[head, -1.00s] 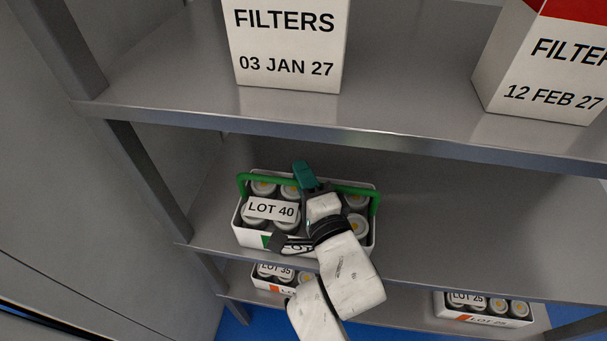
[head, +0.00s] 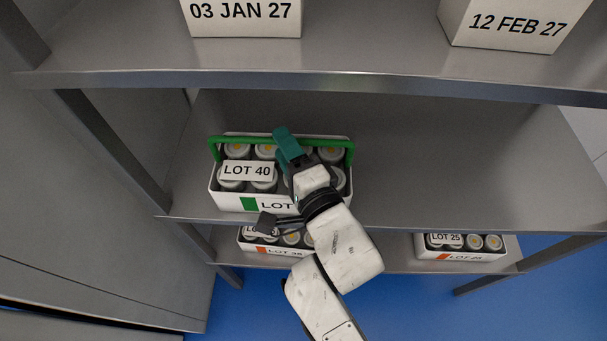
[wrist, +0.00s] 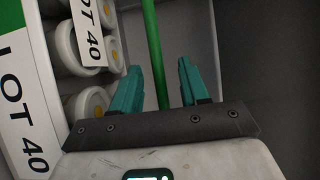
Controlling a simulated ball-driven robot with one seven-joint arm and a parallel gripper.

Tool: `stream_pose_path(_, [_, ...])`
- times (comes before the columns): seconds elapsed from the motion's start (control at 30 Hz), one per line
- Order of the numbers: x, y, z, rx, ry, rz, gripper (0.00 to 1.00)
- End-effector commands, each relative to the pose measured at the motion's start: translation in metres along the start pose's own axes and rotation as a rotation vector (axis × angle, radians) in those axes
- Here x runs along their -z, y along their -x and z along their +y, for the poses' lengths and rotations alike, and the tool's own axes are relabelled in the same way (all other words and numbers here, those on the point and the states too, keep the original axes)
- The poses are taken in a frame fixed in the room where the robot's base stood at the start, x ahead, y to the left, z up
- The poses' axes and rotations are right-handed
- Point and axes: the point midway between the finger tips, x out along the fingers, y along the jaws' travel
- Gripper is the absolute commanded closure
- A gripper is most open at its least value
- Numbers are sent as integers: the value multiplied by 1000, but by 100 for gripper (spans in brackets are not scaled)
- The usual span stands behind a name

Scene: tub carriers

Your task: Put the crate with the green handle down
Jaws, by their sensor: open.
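The crate with the green handle (head: 228,201) is white, holds several tubs and bears LOT 40 labels. It sits upright on the middle shelf, near the shelf's left end and front edge. Its green handle (head: 333,144) spans the top of the crate. My gripper (wrist: 155,85) is open at the handle, with the green bar between its two teal fingers in the wrist view and space beside the fingers. In the head view my wrist and arm hide the crate's front right part.
The middle shelf (head: 430,180) is clear right of the crate. Below stand the LOT 35 crate (head: 262,249) and the LOT 25 crate (head: 452,254). A shelf post (head: 110,150) is at left.

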Motion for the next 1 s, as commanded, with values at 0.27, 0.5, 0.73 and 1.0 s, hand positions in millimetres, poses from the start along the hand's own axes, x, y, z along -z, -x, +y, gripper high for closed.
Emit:
stream_pose_path(0.27, [0, 55, 2, -2, -1, 0, 55])
stream_pose_path(0.5, [0, 77, 0, -1, 0, 0, 55])
stream_pose_path(0.73, [0, 79, 0, 0, 0, 0, 55])
stream_pose_path(1.0, [1, 79, 1, -7, 6, 4, 55])
